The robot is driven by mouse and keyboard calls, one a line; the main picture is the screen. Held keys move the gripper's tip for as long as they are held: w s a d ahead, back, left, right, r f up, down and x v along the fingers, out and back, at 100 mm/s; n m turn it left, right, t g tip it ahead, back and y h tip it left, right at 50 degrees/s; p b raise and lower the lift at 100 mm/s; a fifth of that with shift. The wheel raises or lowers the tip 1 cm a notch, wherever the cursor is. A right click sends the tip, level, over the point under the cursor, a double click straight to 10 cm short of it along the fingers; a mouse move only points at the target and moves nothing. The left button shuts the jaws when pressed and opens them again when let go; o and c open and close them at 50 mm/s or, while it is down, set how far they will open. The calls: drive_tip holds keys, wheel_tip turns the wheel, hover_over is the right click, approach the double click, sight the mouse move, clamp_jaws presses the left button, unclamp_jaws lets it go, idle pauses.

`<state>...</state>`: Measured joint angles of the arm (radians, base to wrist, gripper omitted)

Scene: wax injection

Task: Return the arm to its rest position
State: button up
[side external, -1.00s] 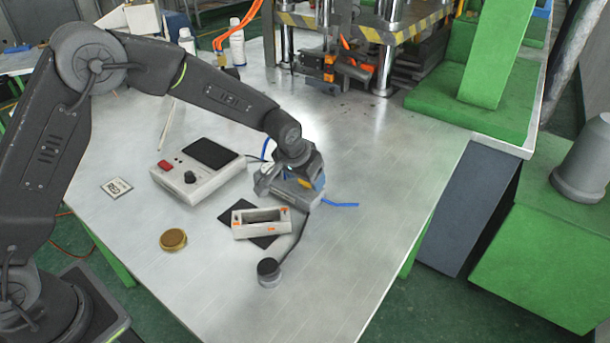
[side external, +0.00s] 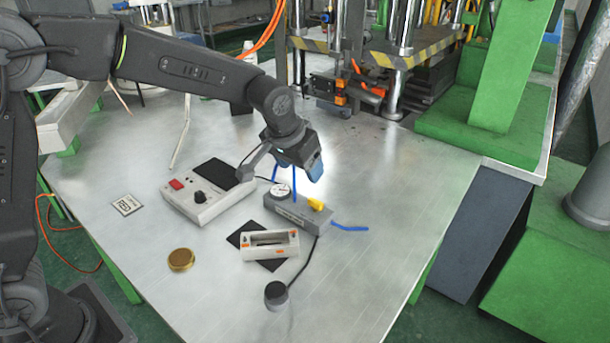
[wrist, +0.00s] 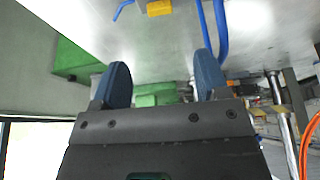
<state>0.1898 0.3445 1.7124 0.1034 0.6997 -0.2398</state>
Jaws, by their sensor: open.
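My gripper (side external: 297,172) hangs above the metal table (side external: 380,200), just over a grey block with a round gauge and yellow fitting (side external: 300,212). In the wrist view my gripper (wrist: 160,85) shows two blue fingers spread wide, with nothing between them. The block's yellow fitting (wrist: 159,7) and blue hoses (wrist: 212,35) show at the top of that view. The gripper looks apart from the block in the side view.
A control box (side external: 205,195) stands left of the block. A white frame (side external: 270,246) on a black pad, a brass disc (side external: 181,260), a black knob (side external: 277,295) and a marker card (side external: 127,205) lie nearby. A press (side external: 370,60) stands behind. The table's right side is clear.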

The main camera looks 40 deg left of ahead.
drive_tip(key=shift+s+r, duration=0.1)
drive_tip(key=shift+r, duration=0.1)
